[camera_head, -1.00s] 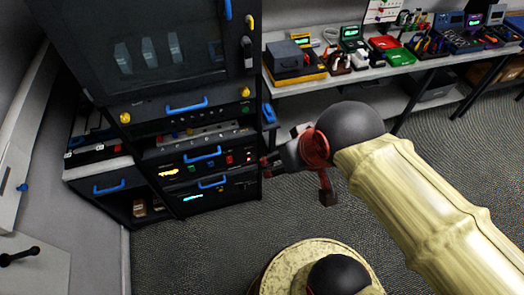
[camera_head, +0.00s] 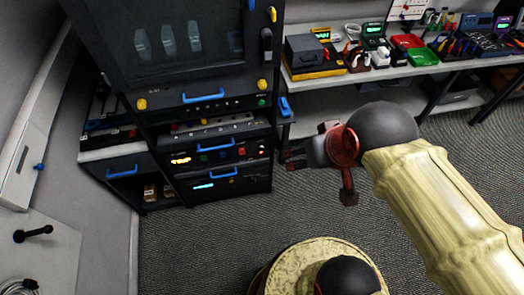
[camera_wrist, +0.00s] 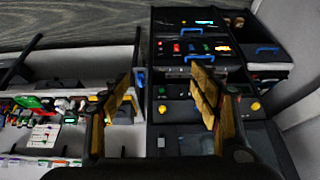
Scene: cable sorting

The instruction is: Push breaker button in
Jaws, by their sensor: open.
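The black equipment rack (camera_head: 200,140) stands left of my gripper (camera_head: 292,156) in the head view. One rack panel has an orange display and small coloured buttons, including a red button (camera_head: 241,151). The red button also shows in the wrist view (camera_wrist: 177,47), which sees the rack upside down. A green button (camera_head: 262,103) sits on the panel above. I cannot tell for sure which one is the breaker button. My gripper is open and empty, just right of the rack's edge in the head view. In the wrist view its fingers (camera_wrist: 163,98) are wide apart, touching nothing.
Blue handles (camera_head: 203,97) and yellow knobs (camera_head: 141,104) stick out from the rack front. A workbench (camera_head: 345,82) with tools and boxes stands to the right. A white cabinet (camera_head: 40,245) is at the lower left. The carpet in front of the rack is clear.

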